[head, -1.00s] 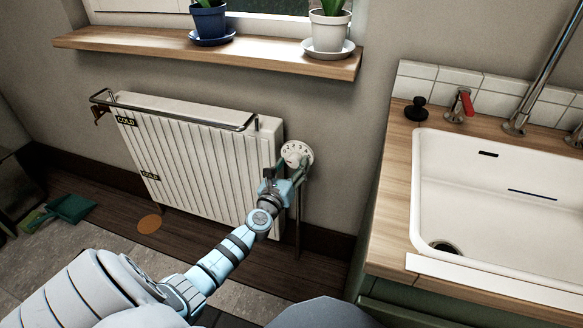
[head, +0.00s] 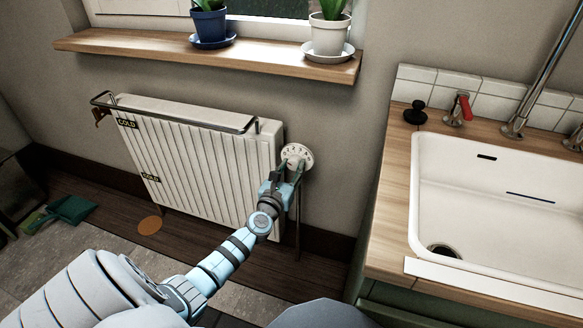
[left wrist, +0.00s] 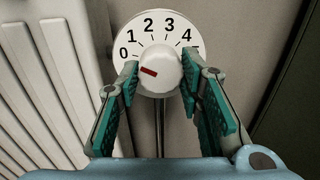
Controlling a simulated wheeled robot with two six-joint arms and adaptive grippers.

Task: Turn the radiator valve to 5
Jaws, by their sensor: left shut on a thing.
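The radiator valve is a round white knob (left wrist: 165,66) on a white dial plate. The plate (head: 298,152) sits on the wall at the radiator's right end. In the left wrist view the numbers 0 to 4 show on the plate; its lower right part is hidden by a finger. The knob's red mark points left and slightly up, towards 0. My left gripper (left wrist: 159,70) has its green-padded fingers on both sides of the knob, shut on it. In the head view this gripper (head: 286,172) reaches the knob from below. My right gripper is not in view.
The white radiator (head: 200,150) with a rail on top stands left of the valve. A wooden sill (head: 210,59) with two potted plants is above. A sink counter (head: 393,190) stands to the right. A green dustpan (head: 72,209) lies on the floor at left.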

